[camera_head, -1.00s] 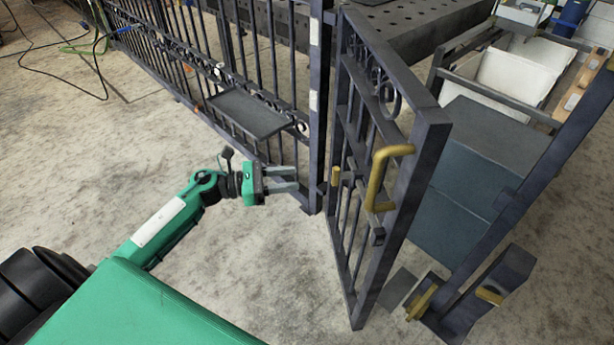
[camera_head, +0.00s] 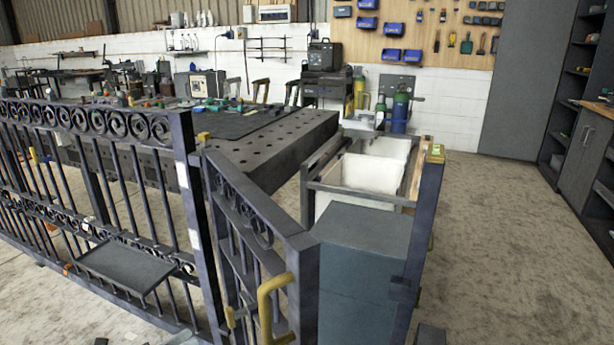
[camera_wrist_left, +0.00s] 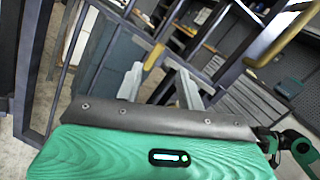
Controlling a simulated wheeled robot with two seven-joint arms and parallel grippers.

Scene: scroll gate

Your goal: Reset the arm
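The dark metal gate leaf (camera_head: 305,275) stands ajar at the front centre of the head view, with a yellow handle (camera_head: 265,305) on it. The handle also shows at the upper right of the left wrist view (camera_wrist_left: 283,38). My left gripper (camera_wrist_left: 158,82) shows in the left wrist view with its two grey fingers apart and nothing between them. A yellow latch piece (camera_wrist_left: 153,56) shows just beyond the fingers. In the head view only a small grey part of the left gripper may show at the bottom edge. My right gripper is out of view.
A fixed fence (camera_head: 130,185) with a small grey tray (camera_head: 125,266) runs left. A gate post (camera_head: 420,240) stands right of the leaf. Behind are a perforated table (camera_head: 290,145), a dark box (camera_head: 360,235) and white bins (camera_head: 370,180). Open floor (camera_head: 500,240) lies right.

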